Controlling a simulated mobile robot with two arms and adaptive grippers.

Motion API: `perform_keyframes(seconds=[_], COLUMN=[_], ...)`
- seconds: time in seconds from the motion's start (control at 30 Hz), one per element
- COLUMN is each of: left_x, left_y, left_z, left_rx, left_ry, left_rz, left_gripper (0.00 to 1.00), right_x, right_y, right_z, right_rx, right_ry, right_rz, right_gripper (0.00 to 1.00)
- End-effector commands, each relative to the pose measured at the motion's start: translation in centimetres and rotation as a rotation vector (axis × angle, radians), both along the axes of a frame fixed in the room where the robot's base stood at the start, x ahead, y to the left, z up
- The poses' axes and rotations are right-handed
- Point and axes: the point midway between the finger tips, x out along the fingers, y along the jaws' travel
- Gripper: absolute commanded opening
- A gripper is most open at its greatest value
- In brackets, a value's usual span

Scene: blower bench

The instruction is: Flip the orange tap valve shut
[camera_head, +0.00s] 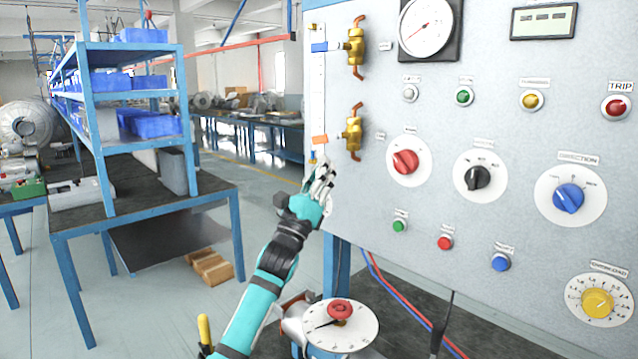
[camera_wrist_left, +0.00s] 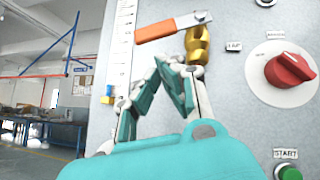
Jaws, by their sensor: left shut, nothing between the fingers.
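The orange tap valve shows as an orange lever (camera_head: 320,139) on the left edge of the grey panel. The lever lies level and points left from a brass valve body (camera_head: 353,132). In the left wrist view the orange lever (camera_wrist_left: 166,27) is at the top, with a silver end plate by the brass body (camera_wrist_left: 198,46). My left gripper (camera_head: 322,165) is shut and empty just below the lever. In the left wrist view its fingers (camera_wrist_left: 172,62) come together under the lever and overlap the brass body in the picture; I cannot tell if they touch it. My right gripper is out of view.
A second brass valve (camera_head: 356,47) with a blue lever (camera_head: 327,46) sits above. A red knob (camera_head: 405,162) is right of the orange valve on the panel (camera_head: 450,210). A round dial (camera_head: 360,333) with a red knob lies below. A blue shelf (camera_head: 95,110) stands left.

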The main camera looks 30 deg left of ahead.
Motion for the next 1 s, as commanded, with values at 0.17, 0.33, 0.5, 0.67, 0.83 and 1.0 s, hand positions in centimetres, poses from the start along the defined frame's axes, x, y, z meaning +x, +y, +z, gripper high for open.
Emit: perform_keyframes(seconds=[0.17,0.33,0.5,0.67,0.83,1.0], left_x=[0.1,0.2,0.1,0.2,0.4,0.6], left_y=[0.3,0.4,0.4,0.7,1.5,1.8], left_z=[1.4,1.5,1.5,1.4,1.9,2.7], left_rx=[0.0,-0.001,-0.001,0.044,0.173,0.26], left_ry=[0.001,0.002,0.002,-0.015,-0.061,-0.091], left_rz=[0.0,-0.001,-0.001,0.004,0.006,0.002], left_gripper=[0.0,0.0,0.0,0.0,0.0,0.0], right_x=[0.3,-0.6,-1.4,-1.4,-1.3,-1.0], right_y=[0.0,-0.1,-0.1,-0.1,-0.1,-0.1], right_z=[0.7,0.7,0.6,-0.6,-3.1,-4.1], right_rx=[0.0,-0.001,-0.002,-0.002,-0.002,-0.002], right_ry=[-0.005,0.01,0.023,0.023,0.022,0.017], right_rz=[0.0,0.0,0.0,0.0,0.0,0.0], right_gripper=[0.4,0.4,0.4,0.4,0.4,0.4])
